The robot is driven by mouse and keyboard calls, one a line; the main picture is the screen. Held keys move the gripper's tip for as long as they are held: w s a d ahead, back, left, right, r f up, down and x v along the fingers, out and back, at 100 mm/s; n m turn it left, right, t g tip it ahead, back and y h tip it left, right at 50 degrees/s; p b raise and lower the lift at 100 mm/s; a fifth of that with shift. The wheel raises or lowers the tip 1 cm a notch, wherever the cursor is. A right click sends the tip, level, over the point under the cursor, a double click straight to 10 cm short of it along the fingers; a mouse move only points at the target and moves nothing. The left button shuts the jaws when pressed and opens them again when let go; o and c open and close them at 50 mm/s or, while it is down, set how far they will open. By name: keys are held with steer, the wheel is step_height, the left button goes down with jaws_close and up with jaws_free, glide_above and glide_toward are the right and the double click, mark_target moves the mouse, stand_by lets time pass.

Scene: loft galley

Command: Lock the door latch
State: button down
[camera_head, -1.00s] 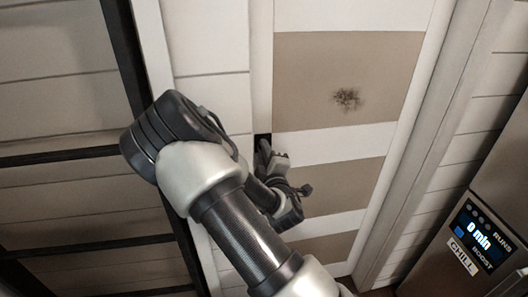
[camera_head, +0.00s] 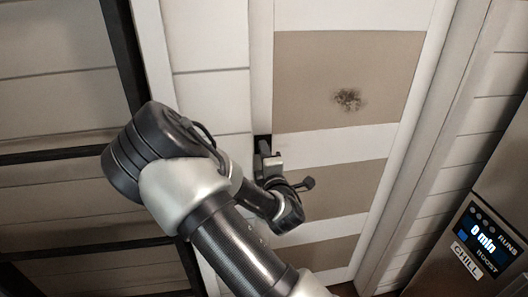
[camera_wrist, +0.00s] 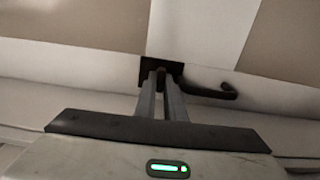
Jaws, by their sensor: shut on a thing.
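The door (camera_head: 330,145) has brown and white panels and looks closed in its frame. A dark latch plate (camera_head: 262,142) sits at its left edge, and shows in the wrist view (camera_wrist: 146,69) with a small dark knob (camera_wrist: 160,72) at its middle. A black curved lever (camera_wrist: 210,91) reaches right from beside the plate. My gripper (camera_head: 266,156) is at the plate, its two grey fingers (camera_wrist: 160,84) shut on the knob. The fingers hide part of the knob, so I cannot tell how far it is turned.
A steel appliance (camera_head: 500,200) with a lit display (camera_head: 483,240) stands at the right. Pale plank wall and a dark metal frame (camera_head: 130,70) lie to the left. A dark smudge (camera_head: 348,99) marks the upper door panel.

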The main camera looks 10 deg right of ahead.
steer(key=shift+r, duration=0.1)
steer(key=c, duration=1.8)
jaws_free()
steer(key=shift+c, duration=0.2)
